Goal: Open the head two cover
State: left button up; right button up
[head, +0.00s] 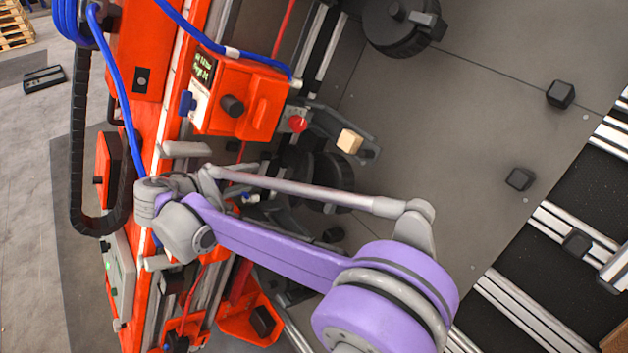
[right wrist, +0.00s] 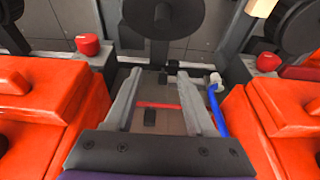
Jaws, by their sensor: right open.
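Orange head units line the gantry. One orange head housing (head: 240,100) with a small lit display, a black knob and a red button (head: 298,123) is at upper left in the head view. Another orange unit (head: 262,322) is low down, partly behind my arm. I cannot tell for certain which is head two. In the right wrist view an orange housing (right wrist: 40,115) stands on the left and another (right wrist: 285,105) on the right. My right gripper (right wrist: 160,85) is open and empty between them, its two grey fingers apart. In the head view my purple right arm hides the fingers.
A tan block (head: 349,140) sits on a grey bracket beside the upper housing. Blue hoses (head: 122,95) and a black cable chain (head: 78,170) run along the left. A black reel (head: 395,24) is at the top. Conveyor rails (head: 560,230) lie at right.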

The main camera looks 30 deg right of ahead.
jog(key=shift+s, duration=0.15)
jog(key=s+a+r, duration=0.2)
jog(key=s+a, duration=0.1)
jog(key=s, duration=0.5)
jog(key=shift+a+r+p, duration=0.2)
jog(key=shift+a+p, duration=0.1)
jog(key=shift+a, duration=0.05)
dwell(0.4)
jog(key=s+d+f+m+t+y, duration=0.1)
jog(key=s+d+f+m+y, duration=0.2)
jog(key=s+f+y, duration=0.8)
jog(key=s+f, duration=0.5)
jog(key=shift+s+d+y, duration=0.3)
jog(key=shift+d, duration=0.1)
jog(key=shift+f, duration=0.1)
